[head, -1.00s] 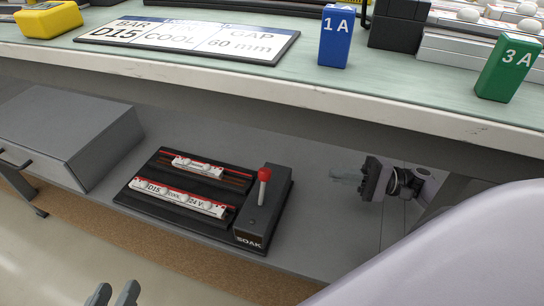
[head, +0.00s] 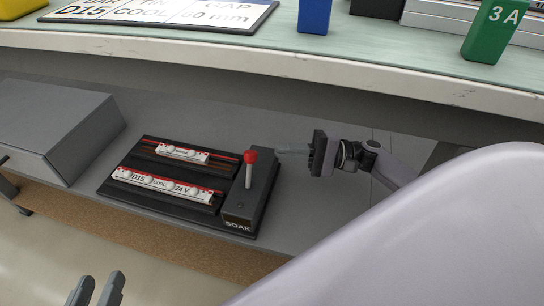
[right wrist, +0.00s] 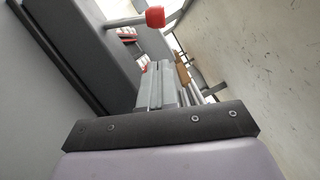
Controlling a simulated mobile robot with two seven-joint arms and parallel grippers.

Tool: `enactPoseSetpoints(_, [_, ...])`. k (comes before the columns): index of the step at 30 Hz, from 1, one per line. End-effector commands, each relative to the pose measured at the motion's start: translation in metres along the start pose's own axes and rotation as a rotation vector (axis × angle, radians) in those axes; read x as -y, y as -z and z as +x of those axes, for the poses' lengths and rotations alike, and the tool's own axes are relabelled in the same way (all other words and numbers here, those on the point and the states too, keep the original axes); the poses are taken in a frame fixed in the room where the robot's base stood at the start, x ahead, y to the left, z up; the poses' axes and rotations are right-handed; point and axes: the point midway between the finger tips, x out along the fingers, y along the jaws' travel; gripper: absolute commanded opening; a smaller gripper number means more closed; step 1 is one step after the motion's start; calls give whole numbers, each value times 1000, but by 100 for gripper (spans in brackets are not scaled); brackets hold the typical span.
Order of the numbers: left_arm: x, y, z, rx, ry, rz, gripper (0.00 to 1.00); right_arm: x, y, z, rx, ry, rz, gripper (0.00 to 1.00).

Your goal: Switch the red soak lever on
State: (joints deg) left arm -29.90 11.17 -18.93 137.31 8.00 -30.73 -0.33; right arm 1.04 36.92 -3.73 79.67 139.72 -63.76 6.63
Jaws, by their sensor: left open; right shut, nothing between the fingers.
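The soak lever (head: 249,170) has a red knob on a pale stem and stands up from the dark box marked SOAK (head: 248,205), on the shelf under the bench. My right gripper (head: 281,149) is shut and empty, just right of the red knob, with its fingers pointing left at it; I cannot tell whether they touch. In the right wrist view the red knob (right wrist: 155,16) shows beyond the fingers (right wrist: 165,85). My left gripper (head: 96,290) is open at the bottom left edge, far from the lever.
A black tray (head: 112,190) left of the lever holds white labelled strips (head: 162,184). A grey drawer box (head: 55,125) stands further left. The bench edge (head: 270,58) overhangs above, with a blue block (head: 314,14) and a green block (head: 497,30) on top.

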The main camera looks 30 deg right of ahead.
Motion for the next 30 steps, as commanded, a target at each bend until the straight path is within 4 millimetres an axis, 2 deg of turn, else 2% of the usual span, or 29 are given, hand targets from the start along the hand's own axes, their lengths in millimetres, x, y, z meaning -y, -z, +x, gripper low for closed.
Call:
enactPoseSetpoints(1, [1, -2, 0, -6, 4, 9, 43, -1, 0, 12, 4, 1, -3, 0])
enactPoseSetpoints(6, [0, 6, -4, -23, 4, 14, 43, 0, -16, 25, 2, -2, 0, 0])
enactPoseSetpoints(10, [0, 5, -5, -22, 5, 14, 43, 0, -24, 33, 1, -1, 0, 0])
enactPoseSetpoints(25, [0, 1, -5, -11, 7, 14, 43, 0, -28, 38, -1, -1, 0, 0])
enactPoseSetpoints(30, [-1, 3, -6, -1, 0, 3, 43, 4, -34, 40, 1, -18, -57, 0])
